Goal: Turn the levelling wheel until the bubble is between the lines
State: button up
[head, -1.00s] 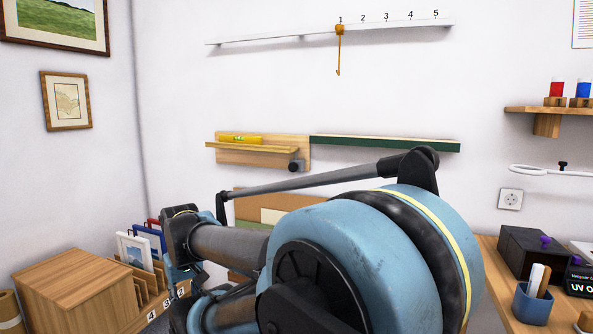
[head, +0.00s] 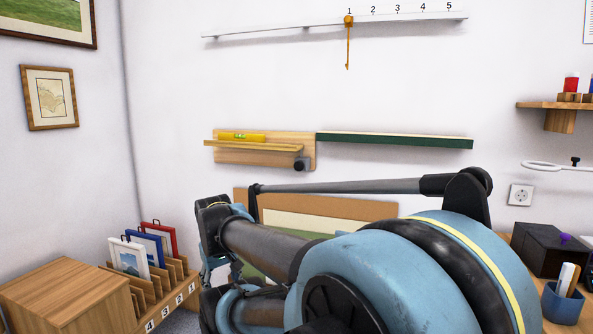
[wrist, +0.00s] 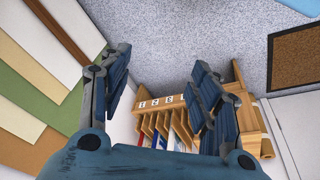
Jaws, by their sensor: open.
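The yellow level (head: 242,138) with a green vial rests on a wooden ledge (head: 250,147) fixed to a wall board. The vial is too small to tell where its bubble lies. A dark round knob (head: 299,164), which looks like the levelling wheel, sits under the right end of the ledge. My gripper (wrist: 150,92) is open and empty in the wrist view, its two fingers spread apart above the floor area. It is away from the wheel, which is not in the wrist view. In the head view my arm hides most of the gripper.
A slotted rack (head: 150,285) with small framed pictures stands at lower left beside a wooden box (head: 70,300). Large boards (head: 320,208) lean below the ledge behind my arm. A numbered rail (head: 400,18) with a hanging hook (head: 348,45) is above. A dark box (head: 545,250) is at right.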

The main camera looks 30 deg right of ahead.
jog(key=w+d+r+t+h, duration=0.25)
jog(key=w+d, duration=0.25)
jog(key=d, duration=0.3)
jog(key=n+t+h, duration=0.6)
jog(key=n+h, duration=0.4)
jog(key=n, duration=0.6)
send_near(298, 167)
jog(key=shift+x, duration=4.45)
jog(key=c, duration=1)
